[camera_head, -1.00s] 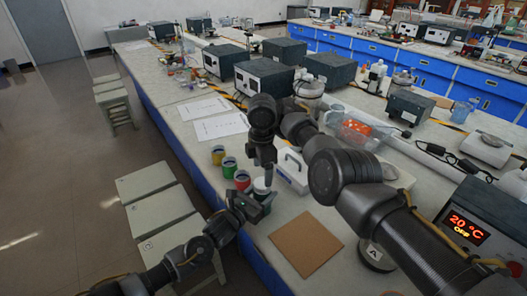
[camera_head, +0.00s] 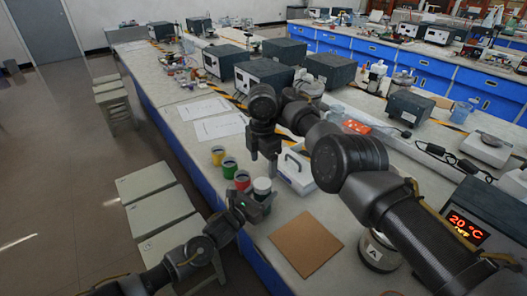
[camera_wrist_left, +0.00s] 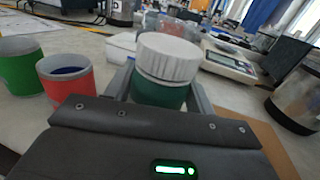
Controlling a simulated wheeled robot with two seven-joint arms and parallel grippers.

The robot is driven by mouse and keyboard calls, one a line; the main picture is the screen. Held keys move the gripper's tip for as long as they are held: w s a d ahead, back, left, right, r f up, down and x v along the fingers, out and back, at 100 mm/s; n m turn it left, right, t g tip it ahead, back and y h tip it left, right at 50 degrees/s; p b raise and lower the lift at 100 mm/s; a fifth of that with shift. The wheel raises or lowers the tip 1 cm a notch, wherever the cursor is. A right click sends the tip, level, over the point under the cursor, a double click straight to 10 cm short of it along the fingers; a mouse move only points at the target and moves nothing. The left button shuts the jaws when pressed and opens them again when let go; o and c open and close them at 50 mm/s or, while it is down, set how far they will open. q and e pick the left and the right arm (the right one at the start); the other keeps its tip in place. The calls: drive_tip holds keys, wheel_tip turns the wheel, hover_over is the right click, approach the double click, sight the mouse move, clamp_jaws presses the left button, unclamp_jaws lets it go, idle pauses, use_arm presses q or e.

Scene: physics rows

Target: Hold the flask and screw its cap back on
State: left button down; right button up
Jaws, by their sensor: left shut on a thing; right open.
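The flask is a dark green cylinder standing upright; it shows in the left wrist view (camera_wrist_left: 160,94) and small in the head view (camera_head: 262,195). I cannot tell how tight the cap is. My left gripper (camera_head: 257,202) is shut on the flask, one finger on each side below the cap. My right gripper (camera_head: 264,155) is open and empty, pointing down above the cap and apart from it.
Red (camera_head: 242,180), green (camera_head: 229,168) and yellow (camera_head: 218,155) cups stand in a row beyond the flask. A brown board (camera_head: 306,243) lies nearer on the bench. Papers (camera_head: 220,126) lie farther back.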

sight(262, 183)
drive_tip(key=shift+m, duration=0.8)
drive_tip(key=f, duration=0.4)
drive_tip(key=shift+w+d+f, duration=0.2)
drive_tip(key=shift+d+f, duration=0.15)
drive_tip(key=f, duration=0.2)
drive_tip(key=a+f+m, duration=0.1)
drive_tip(key=shift+s, duration=0.35)
drive_tip(key=n, duration=0.2)
drive_tip(key=shift+r+n, duration=0.1)
drive_tip(key=shift+n, duration=0.3)
wheel_tip(262, 183, up, 8)
drive_tip(key=shift+r, duration=0.15)
drive_tip(key=shift+w+d+r, duration=0.1)
drive_tip(key=shift+w+r, duration=0.25)
drive_tip(key=shift+w, duration=0.25)
drive_tip(key=shift+w+d+r, duration=0.1)
drive_tip(key=shift+w+r, duration=0.2)
drive_tip(key=shift+w, duration=0.25)
